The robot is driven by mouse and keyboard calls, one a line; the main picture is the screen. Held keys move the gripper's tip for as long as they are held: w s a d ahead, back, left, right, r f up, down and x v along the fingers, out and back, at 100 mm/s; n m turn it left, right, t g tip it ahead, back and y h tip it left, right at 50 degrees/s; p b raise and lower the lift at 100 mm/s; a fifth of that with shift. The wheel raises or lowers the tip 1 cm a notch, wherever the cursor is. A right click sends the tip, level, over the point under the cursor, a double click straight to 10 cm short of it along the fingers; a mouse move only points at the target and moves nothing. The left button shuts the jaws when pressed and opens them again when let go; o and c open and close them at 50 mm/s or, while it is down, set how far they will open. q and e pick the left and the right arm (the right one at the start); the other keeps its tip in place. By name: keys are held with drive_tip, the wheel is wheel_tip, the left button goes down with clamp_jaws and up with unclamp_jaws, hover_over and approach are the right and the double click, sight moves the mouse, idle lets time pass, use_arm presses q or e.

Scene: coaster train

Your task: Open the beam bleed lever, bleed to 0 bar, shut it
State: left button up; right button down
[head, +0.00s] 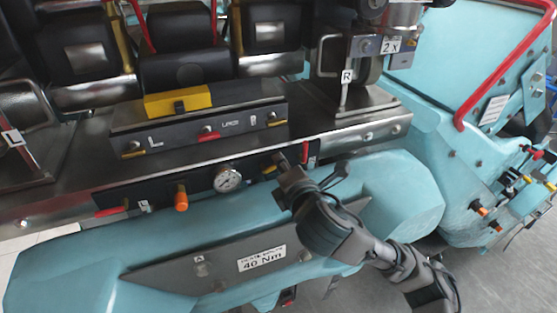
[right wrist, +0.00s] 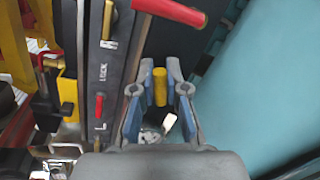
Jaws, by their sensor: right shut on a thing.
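My right gripper (head: 283,165) is at the front panel of the beam, just right of the round pressure gauge (head: 227,179). In the right wrist view its blue-padded fingers (right wrist: 159,100) are on either side of a yellow lever handle (right wrist: 159,86), and they are shut on it. The yellow lever also shows beside the fingertips in the head view (head: 269,169). No label on it can be read, so I cannot confirm it is the bleed lever. The gauge needle is too small to read. My left gripper is not in view.
A red handle (head: 306,150) is close to the right of my gripper; a red handle also shows in the right wrist view (right wrist: 170,12). An orange knob (head: 181,200) and a red lever (head: 110,211) are left of the gauge. The teal body (head: 400,190) bulges below the panel.

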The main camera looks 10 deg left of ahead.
drive_tip(key=shift+w+d+f+m+g+y, duration=0.15)
drive_tip(key=shift+f+m, duration=0.3)
drive_tip(key=shift+m, duration=0.45)
drive_tip(key=shift+d+f+m+g+y, duration=0.1)
drive_tip(key=shift+f+m+g+y, duration=0.25)
drive_tip(key=shift+m, duration=0.55)
drive_tip(key=shift+a+f, duration=0.1)
drive_tip(key=shift+f, duration=0.1)
drive_tip(key=c, duration=1.2)
unclamp_jaws()
drive_tip(key=shift+p, duration=0.3)
drive_tip(key=shift+r, duration=0.1)
drive_tip(key=shift+d+r, duration=0.1)
drive_tip(key=shift+d, duration=0.15)
drive_tip(key=v, duration=1.1)
drive_tip(key=shift+s+d, duration=0.15)
drive_tip(key=shift+s, duration=0.2)
